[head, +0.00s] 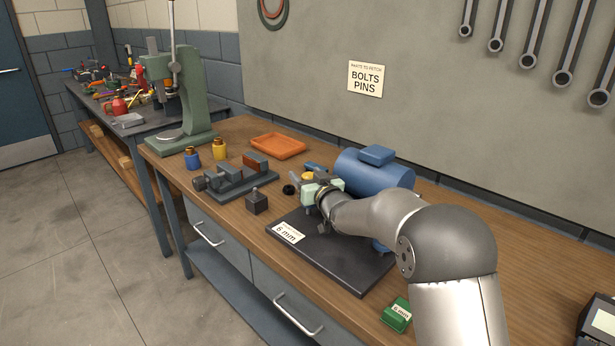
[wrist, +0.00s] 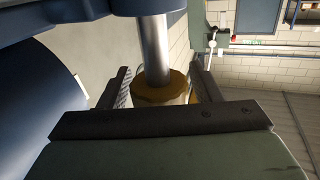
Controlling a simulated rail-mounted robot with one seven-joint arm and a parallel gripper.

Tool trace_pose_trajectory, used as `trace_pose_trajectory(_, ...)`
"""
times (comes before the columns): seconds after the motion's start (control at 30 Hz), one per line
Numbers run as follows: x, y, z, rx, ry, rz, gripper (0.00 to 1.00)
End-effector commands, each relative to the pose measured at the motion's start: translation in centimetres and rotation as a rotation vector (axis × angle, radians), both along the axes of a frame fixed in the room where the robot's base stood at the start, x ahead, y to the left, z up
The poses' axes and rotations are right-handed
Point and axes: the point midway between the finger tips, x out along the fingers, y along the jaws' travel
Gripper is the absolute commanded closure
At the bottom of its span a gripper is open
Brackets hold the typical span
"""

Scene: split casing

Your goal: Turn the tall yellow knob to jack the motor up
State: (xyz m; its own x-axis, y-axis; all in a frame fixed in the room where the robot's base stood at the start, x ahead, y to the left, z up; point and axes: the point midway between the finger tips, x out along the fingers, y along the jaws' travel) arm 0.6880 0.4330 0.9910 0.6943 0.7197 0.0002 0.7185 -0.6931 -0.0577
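The blue motor (head: 370,170) lies on a dark base plate (head: 345,262) on the bench; its dark blue body (wrist: 45,110) fills the left of the wrist view. My gripper (head: 308,187), with pale green parts, is at the motor's left end. In the wrist view a yellow-brown knob (wrist: 158,90) with a steel shaft above it stands between the two dark fingers of my gripper (wrist: 160,88). Whether the fingers touch its sides is not clear. In the head view my gripper and arm hide most of this area, with a bit of yellow showing.
A grey vise (head: 235,178), a small dark block (head: 257,202) and an orange tray (head: 277,146) are left of the plate. A green press (head: 185,100) stands at the bench's far end. A green box (head: 396,314) lies near the front edge.

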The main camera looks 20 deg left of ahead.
Motion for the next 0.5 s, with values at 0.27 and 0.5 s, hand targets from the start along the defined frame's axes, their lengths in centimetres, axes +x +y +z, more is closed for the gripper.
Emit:
trace_pose_trajectory(0.27, -0.01, 0.00, -0.08, 0.001, -0.001, -0.003, 0.80)
trace_pose_trajectory(0.5, 0.12, -0.04, -0.47, -0.003, -0.006, -0.087, 0.80)
